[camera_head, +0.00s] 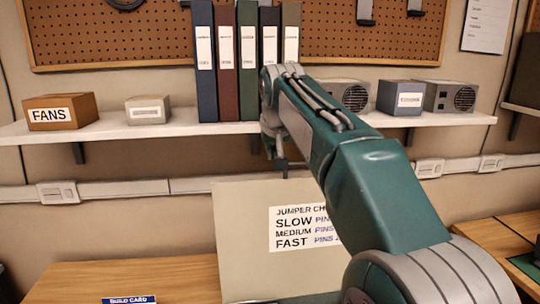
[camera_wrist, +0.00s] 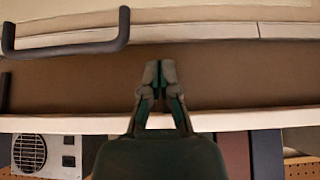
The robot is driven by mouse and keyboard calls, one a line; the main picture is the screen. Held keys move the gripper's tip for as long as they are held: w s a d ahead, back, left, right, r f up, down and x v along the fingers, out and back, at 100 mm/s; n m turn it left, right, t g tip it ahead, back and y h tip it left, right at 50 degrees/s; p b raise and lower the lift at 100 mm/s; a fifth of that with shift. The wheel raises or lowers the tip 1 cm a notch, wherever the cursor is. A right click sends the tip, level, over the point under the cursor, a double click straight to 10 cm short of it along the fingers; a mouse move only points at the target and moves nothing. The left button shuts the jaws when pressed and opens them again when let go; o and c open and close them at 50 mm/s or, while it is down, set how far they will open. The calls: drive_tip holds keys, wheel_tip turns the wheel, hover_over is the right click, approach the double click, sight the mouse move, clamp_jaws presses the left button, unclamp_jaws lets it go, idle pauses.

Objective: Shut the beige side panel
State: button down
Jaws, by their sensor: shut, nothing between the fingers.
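The beige side panel (camera_head: 240,245) stands upright in the head view, at the middle, with a white label listing jumper settings; my arm covers its right part. My gripper (camera_head: 283,168) hangs in front of the shelf, at about the panel's top edge. I cannot tell whether it touches the panel. In the wrist view, my gripper (camera_wrist: 160,75) has its fingertips together with nothing between them. A dark U-shaped handle (camera_wrist: 75,47) lies ahead and to the left, apart from the fingertips. What the handle is fixed to is unclear.
A wall shelf (camera_head: 190,124) carries a FANS box (camera_head: 60,112), several binders (camera_head: 247,60) and grey units (camera_head: 400,97). It also shows in the wrist view (camera_wrist: 60,124). A wooden table (camera_head: 150,277) lies left of the panel, with a build card (camera_head: 129,300) on it.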

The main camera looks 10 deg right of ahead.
drive_tip(key=x, duration=0.7)
drive_tip(key=shift+s+a+r, duration=0.1)
drive_tip(key=shift+s, duration=1.9)
